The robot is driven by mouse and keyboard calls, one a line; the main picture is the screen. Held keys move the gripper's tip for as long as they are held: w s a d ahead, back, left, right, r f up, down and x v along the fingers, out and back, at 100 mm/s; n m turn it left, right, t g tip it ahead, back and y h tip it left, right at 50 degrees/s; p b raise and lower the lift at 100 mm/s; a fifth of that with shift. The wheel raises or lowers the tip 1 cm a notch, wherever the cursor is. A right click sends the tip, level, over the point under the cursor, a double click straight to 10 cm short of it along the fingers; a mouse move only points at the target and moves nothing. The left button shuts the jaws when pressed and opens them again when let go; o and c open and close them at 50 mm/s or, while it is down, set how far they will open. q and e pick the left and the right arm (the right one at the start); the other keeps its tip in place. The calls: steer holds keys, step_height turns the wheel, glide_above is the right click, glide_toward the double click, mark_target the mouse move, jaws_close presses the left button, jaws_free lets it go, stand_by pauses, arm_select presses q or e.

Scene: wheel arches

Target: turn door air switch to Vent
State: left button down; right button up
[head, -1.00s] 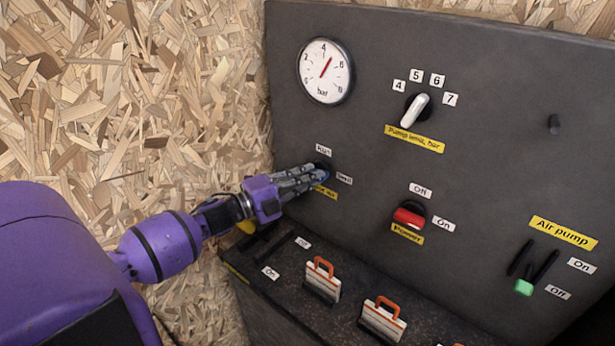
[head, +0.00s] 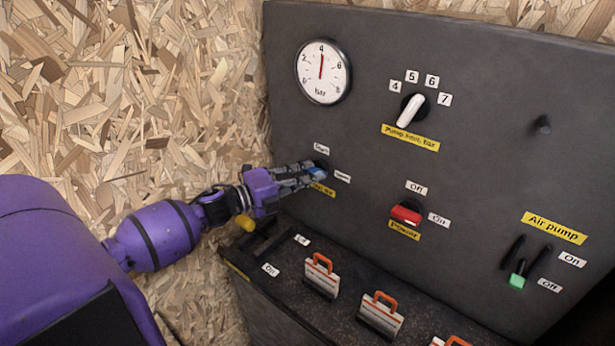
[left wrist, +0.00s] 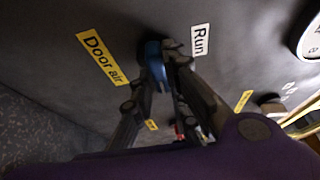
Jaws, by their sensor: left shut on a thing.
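The door air switch is a blue knob (head: 318,172) on the left part of the dark panel. A small white label sits above it and another (head: 342,177) to its right. The left wrist view shows the blue knob (left wrist: 154,62) between a yellow "Door air" label (left wrist: 103,59) and a white "Run" label (left wrist: 200,40). My left gripper (head: 312,174) is shut on the knob, its fingers on either side. The fingers hide part of the knob, so I cannot tell exactly which label it points to. My right gripper is out of view.
The gauge (head: 323,71) reads about 4 bar. Nearby are the white pump limit knob (head: 411,110), the red power switch (head: 406,212) and the green-tipped air pump lever (head: 517,281).

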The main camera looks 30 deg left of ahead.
arm_select(q)
steer(key=c, duration=1.7)
jaws_free()
steer(key=v, duration=1.2)
